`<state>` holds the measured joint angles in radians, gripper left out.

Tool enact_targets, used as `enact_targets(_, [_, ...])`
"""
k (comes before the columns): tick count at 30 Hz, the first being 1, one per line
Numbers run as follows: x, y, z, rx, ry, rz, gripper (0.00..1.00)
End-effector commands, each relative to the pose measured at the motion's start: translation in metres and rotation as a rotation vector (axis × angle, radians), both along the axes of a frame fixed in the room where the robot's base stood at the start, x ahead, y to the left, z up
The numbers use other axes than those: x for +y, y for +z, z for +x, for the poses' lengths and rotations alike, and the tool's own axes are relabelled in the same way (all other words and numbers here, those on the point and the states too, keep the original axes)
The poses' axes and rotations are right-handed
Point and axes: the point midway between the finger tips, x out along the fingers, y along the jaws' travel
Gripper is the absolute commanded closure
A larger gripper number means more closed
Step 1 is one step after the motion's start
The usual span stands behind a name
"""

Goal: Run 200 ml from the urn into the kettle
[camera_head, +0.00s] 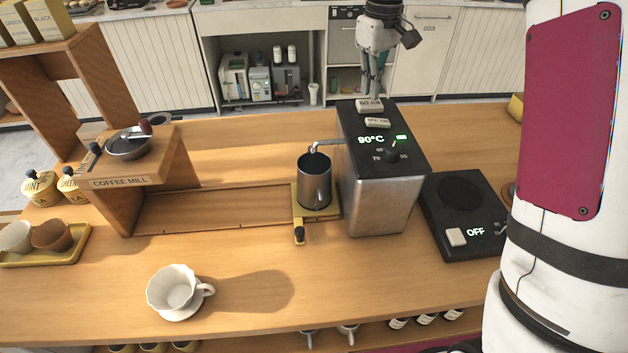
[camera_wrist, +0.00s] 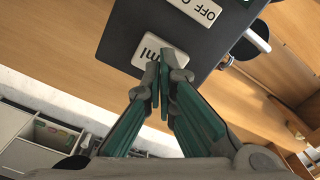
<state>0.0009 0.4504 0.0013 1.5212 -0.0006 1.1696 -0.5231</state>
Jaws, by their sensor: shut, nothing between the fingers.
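The urn (camera_head: 380,195) is a steel box with a black top, showing 90°C and a small green light. Its spout (camera_head: 325,145) reaches left over a steel open-topped vessel (camera_head: 315,183), apparently the kettle, standing upright on a yellow stand. Its inside is dark and I cannot tell the level. My gripper (camera_head: 375,94) is shut and empty, pointing down at the pale button (camera_head: 369,105) at the back of the urn's top. In the wrist view the fingertips (camera_wrist: 164,62) overlap that button (camera_wrist: 148,48), marked "ml"; its number is partly hidden. I cannot tell whether they touch.
An OFF/ON switch (camera_head: 378,123) and a dial (camera_head: 391,156) sit on the urn's top. A black scale-like plate (camera_head: 463,205) marked OFF is right of it. The coffee mill (camera_head: 127,165) stands left. A white cup (camera_head: 174,290) is at front left.

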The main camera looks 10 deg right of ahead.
Motion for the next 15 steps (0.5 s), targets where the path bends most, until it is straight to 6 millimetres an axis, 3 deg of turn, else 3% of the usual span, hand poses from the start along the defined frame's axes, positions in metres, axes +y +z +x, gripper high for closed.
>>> enact_targets(15, [0.0,-0.012,0.0,0.001,0.0,0.0,1.0])
